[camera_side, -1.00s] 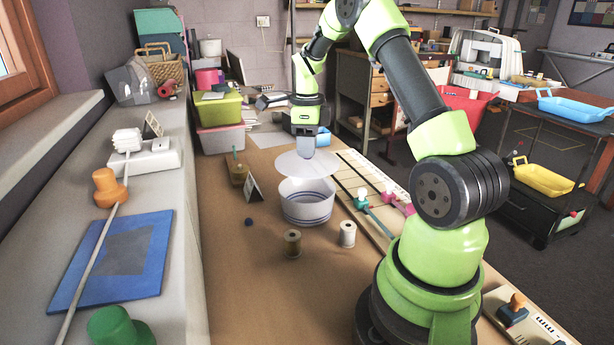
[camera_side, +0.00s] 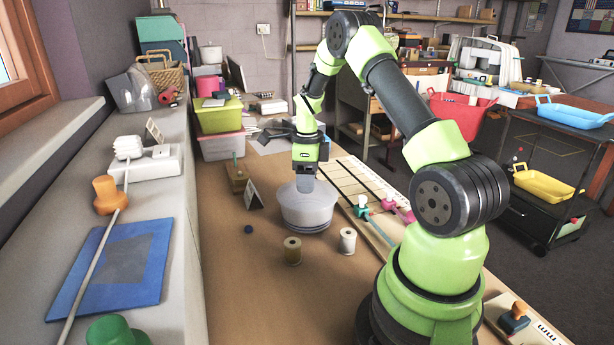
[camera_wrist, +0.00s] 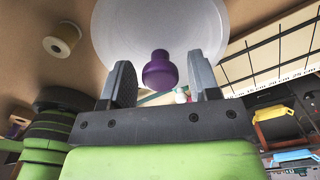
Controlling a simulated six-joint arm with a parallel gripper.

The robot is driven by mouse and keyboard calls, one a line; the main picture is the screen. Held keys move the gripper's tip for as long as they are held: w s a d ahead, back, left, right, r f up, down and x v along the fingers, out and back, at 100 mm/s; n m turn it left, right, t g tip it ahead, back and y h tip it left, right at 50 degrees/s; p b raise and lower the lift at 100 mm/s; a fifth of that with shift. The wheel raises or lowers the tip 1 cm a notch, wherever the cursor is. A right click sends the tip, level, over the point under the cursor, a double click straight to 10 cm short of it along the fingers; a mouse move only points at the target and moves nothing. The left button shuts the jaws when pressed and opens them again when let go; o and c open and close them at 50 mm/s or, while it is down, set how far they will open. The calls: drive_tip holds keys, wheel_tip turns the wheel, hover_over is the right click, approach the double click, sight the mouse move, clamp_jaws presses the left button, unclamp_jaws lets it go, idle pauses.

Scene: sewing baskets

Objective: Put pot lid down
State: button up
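The pale round lid (camera_wrist: 155,25) with a purple knob (camera_wrist: 160,70) fills the top of the wrist view. In the side view the lid (camera_side: 290,196) lies over the top of the white pot (camera_side: 308,222), and its edge is hard to tell from the pot's wall. My gripper (camera_side: 305,184) is low over the lid. In the wrist view, my gripper (camera_wrist: 162,82) has its two fingers apart, one on each side of the knob, with a gap on both sides. The knob is hidden in the side view.
A brown spool (camera_side: 293,251) and a white spool (camera_side: 347,241) stand in front of the pot. A small folded card (camera_side: 254,195) and a blue ball (camera_side: 248,229) are left of it. A ruled board (camera_side: 350,185) lies to the right. The front tabletop is clear.

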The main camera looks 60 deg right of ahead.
drive_tip(key=r, duration=0.9)
drive_tip(key=shift+w+r, duration=0.2)
drive_tip(key=shift+r, duration=0.1)
drive_tip(key=s+a+r+n+t, duration=0.2)
drive_tip(key=a+r+n+t, duration=0.1)
drive_tip(key=a+r+n, duration=0.9)
drive_tip(key=s+a+n+t+y, duration=0.1)
drive_tip(key=s+a+n+t, duration=0.3)
drive_tip(key=s+a+n, duration=0.7)
drive_tip(key=a+n, duration=0.2)
drive_tip(key=n, duration=0.2)
drive_tip(key=shift+s+a+r+y, duration=0.2)
drive_tip(key=shift+s+a+y, duration=0.1)
drive_tip(key=shift+a+y, duration=0.1)
drive_tip(key=shift+o, duration=0.5)
drive_tip(key=shift+s+a+f+n, duration=0.2)
drive_tip(key=shift+s+n, duration=0.15)
drive_tip(key=shift+n, duration=0.25)
